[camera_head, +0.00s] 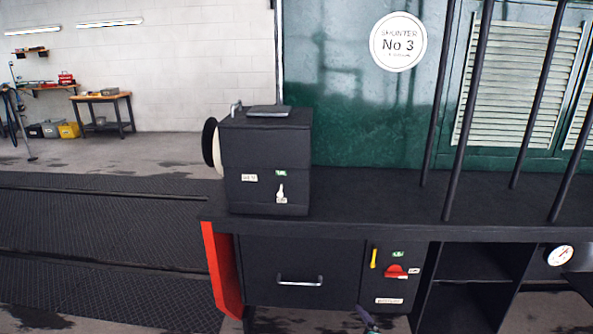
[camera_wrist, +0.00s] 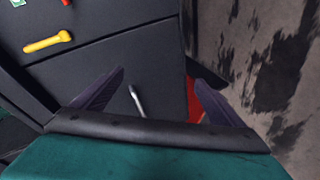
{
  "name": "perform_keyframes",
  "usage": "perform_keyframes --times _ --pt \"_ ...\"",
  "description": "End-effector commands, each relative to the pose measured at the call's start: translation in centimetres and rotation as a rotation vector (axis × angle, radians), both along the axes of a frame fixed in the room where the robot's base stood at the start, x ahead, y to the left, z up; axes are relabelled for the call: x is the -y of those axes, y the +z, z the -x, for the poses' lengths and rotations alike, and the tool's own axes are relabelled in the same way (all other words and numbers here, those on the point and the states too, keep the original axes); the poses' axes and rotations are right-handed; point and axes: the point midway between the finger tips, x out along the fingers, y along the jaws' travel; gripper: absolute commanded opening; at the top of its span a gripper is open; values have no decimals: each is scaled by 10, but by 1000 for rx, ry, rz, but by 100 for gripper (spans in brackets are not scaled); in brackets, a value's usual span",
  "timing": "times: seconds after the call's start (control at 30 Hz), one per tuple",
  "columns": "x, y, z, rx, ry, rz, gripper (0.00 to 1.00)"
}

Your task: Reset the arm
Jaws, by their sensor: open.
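My gripper (camera_wrist: 156,76) is open and empty in the wrist view, its two dark purple fingers spread wide apart. Between and beyond them is a black drawer front with a silver handle (camera_wrist: 137,100). The gripper looks apart from the handle, but the exact gap is hard to judge. In the head view only a small dark tip of my gripper (camera_head: 367,317) shows at the bottom edge, below the cabinet. The rest of my arm is out of that view.
A black bench (camera_head: 370,190) carries a black box (camera_head: 265,160) and upright dark bars (camera_head: 467,110). Below are the drawer (camera_head: 300,260), a yellow lever (camera_head: 374,258), a red handle (camera_head: 396,271) and a red end panel (camera_head: 222,265). Open floor lies at left.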

Motion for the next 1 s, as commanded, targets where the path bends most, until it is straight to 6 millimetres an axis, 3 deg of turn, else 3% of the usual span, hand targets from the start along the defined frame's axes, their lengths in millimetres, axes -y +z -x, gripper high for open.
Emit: perform_keyframes --times 0.27,0.6,0.8,1.0 --pt "9 -77 42 -274 -234 -106 92" --pt "18 -157 126 -622 -527 -212 92" --pt "17 -191 187 -831 -700 -265 92" --pt "12 -211 250 -1039 -873 -310 92"
